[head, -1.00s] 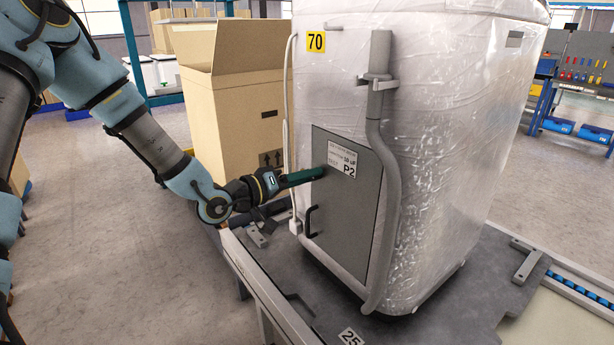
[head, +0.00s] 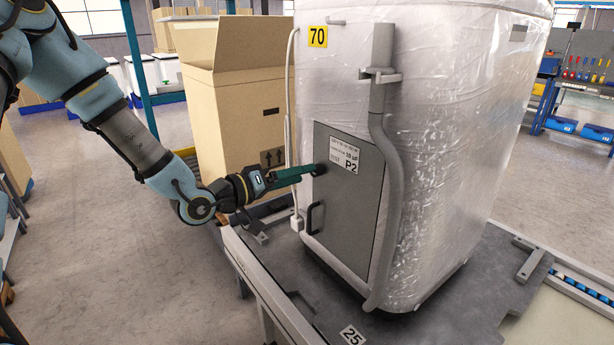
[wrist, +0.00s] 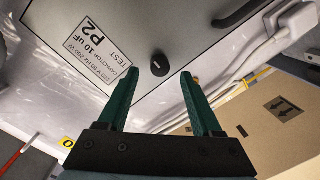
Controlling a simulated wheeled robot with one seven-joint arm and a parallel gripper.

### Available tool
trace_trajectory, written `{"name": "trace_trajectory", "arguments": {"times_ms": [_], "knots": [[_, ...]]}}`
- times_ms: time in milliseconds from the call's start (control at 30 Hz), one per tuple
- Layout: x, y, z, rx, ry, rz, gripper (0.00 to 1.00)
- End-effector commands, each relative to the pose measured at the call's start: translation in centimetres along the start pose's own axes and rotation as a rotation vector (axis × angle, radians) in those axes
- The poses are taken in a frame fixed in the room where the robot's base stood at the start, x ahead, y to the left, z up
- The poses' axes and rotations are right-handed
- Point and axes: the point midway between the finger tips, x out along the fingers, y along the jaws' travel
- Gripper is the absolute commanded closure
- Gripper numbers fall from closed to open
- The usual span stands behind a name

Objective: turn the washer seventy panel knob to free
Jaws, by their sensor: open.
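The washer marked 70 (head: 455,130) is wrapped in clear film and has a grey panel (head: 345,225) on its front. A small dark round knob (head: 320,169) sits on the panel beside the white P2 label (head: 345,155). In the wrist view the knob (wrist: 159,65) carries a light pointer mark and stands between and just beyond my green fingertips. My gripper (head: 308,170) reaches the panel from the left. Its fingers (wrist: 160,75) are open with nothing between them, apart from the knob. I cannot tell which knob position is free.
A black handle (head: 313,218) is on the panel's lower left. A grey hose (head: 385,170) runs down the panel's right side. A white cable (head: 288,130) hangs at the washer's left edge. An open cardboard box (head: 235,120) stands behind my wrist. A rail (head: 270,295) runs in front.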

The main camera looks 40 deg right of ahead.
Motion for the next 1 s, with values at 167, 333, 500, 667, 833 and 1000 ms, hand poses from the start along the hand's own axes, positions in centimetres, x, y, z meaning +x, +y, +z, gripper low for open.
{"name": "trace_trajectory", "arguments": {"times_ms": [167, 333, 500, 667, 833, 1000], "knots": [[-3.8, -0.3, 0.1, 0.001, 0.002, -0.004, 0.34], [-6.3, -0.2, 0.0, 0.002, 0.002, -0.002, 0.34], [-7.4, -0.1, 0.0, 0.001, 0.000, -0.001, 0.34], [-7.5, 0.0, 0.0, 0.000, 0.000, 0.000, 0.34], [-7.5, 0.0, 0.0, 0.000, 0.000, 0.000, 0.34], [-7.5, 0.0, 0.0, 0.001, 0.000, 0.000, 0.34]]}}
